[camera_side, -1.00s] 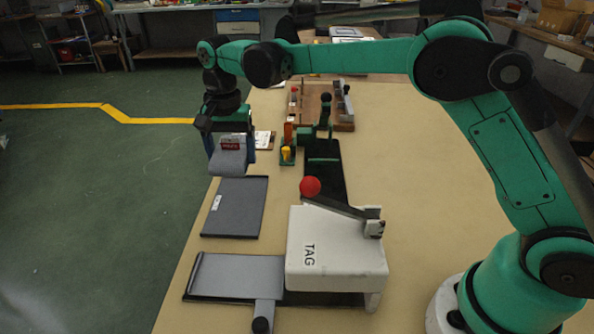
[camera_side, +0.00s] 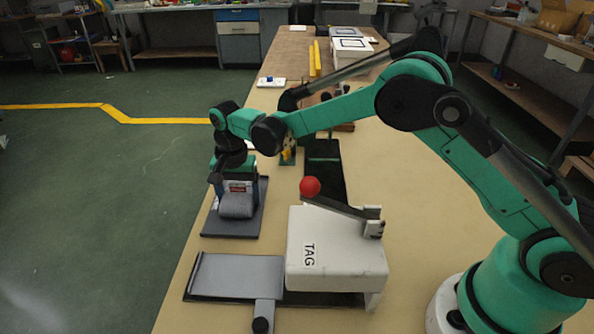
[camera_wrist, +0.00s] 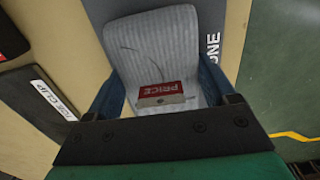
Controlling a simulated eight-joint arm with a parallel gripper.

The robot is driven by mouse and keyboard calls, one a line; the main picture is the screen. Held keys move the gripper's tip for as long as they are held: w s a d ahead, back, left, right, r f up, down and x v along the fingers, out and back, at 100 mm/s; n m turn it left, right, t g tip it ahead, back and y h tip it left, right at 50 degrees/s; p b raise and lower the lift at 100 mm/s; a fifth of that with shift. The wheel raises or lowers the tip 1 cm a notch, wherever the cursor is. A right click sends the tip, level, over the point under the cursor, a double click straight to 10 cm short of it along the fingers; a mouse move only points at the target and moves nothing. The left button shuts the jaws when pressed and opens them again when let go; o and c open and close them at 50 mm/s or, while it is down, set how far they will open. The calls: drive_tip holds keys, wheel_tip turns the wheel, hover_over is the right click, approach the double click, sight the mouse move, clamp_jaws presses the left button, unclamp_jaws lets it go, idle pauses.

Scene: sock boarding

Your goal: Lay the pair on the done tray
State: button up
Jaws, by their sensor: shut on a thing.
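The pair of grey ribbed socks (camera_side: 237,206) carries a red PRICE tag (camera_wrist: 161,91). My gripper (camera_side: 236,192) is shut on the pair, with one blue finger on each side in the wrist view. The done tray (camera_side: 218,224) is a flat dark grey tray at the table's left edge. The pair hangs over the tray, near its middle. In the wrist view, the letters ONE show on the tray (camera_wrist: 226,22) beside the socks. I cannot tell whether the pair touches the tray.
A white TAG machine (camera_side: 335,250) with a red-knobbed lever (camera_side: 310,187) stands right of the tray. A grey plate (camera_side: 238,272) lies in front. A dark item with a CLIP label (camera_wrist: 52,99) shows left in the wrist view. Open floor lies left of the table.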

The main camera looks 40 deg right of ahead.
sight(238, 192)
drive_tip(key=o, duration=1.3)
drive_tip(key=shift+c, duration=0.2)
drive_tip(key=s+d+r+n+t, duration=0.1)
drive_tip(key=s+d+r, duration=0.1)
drive_tip(key=r, duration=0.6)
drive_tip(key=s+d+r+n+t, duration=0.1)
drive_tip(key=s+r, duration=0.1)
drive_tip(key=r, duration=0.6)
drive_tip(key=s+d+f+n+t, duration=0.1)
drive_tip(key=s+d+n+t, duration=0.1)
drive_tip(key=s, duration=0.5)
drive_tip(key=s+d+f+n+t, duration=0.2)
drive_tip(key=s+d+n+t, duration=0.1)
drive_tip(key=s+d+n, duration=0.1)
drive_tip(key=shift+s+n, duration=0.5)
drive_tip(key=shift+s, duration=0.85)
